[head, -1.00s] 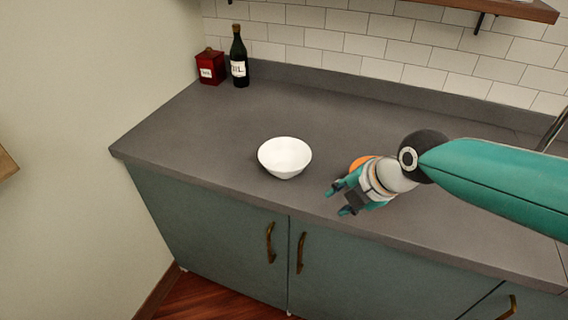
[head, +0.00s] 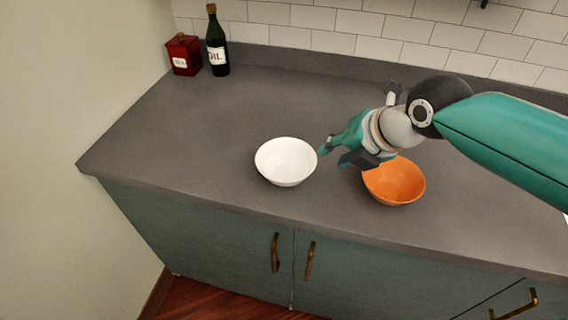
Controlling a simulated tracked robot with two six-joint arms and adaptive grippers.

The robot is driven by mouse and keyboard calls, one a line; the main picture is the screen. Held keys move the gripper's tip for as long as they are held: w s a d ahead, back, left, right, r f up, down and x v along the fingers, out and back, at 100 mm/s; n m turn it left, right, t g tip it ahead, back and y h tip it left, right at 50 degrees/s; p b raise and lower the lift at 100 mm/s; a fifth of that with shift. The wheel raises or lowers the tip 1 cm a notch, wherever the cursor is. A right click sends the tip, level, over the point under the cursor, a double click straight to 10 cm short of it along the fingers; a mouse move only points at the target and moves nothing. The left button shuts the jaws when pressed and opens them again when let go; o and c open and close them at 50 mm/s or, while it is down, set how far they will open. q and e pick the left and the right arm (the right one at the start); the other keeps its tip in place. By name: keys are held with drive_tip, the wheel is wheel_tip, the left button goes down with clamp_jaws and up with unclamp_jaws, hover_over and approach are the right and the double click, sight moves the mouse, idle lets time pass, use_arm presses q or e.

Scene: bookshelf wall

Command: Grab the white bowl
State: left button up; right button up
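The white bowl (head: 286,163) stands upright and empty on the grey counter, left of the middle in the head view. My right gripper (head: 332,157) is just to the right of the bowl, its fingers pointing left toward the rim. The fingers are spread apart with nothing between them. One fingertip is close to the bowl's right rim; I cannot tell whether it touches. My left gripper is not in the head view.
An orange bowl (head: 394,182) stands on the counter just below my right gripper. A dark oil bottle (head: 217,45) and a red box (head: 184,55) stand at the back left. The counter (head: 150,140) is clear left of the white bowl. A tiled wall is behind.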

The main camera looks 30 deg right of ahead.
sight(311, 165)
drive_tip(key=x, duration=0.9)
drive_tip(key=d+x, duration=0.1)
drive_tip(key=x, duration=0.4)
drive_tip(key=shift+s+d+f, duration=0.1)
drive_tip(key=shift+f, duration=0.15)
clamp_jaws()
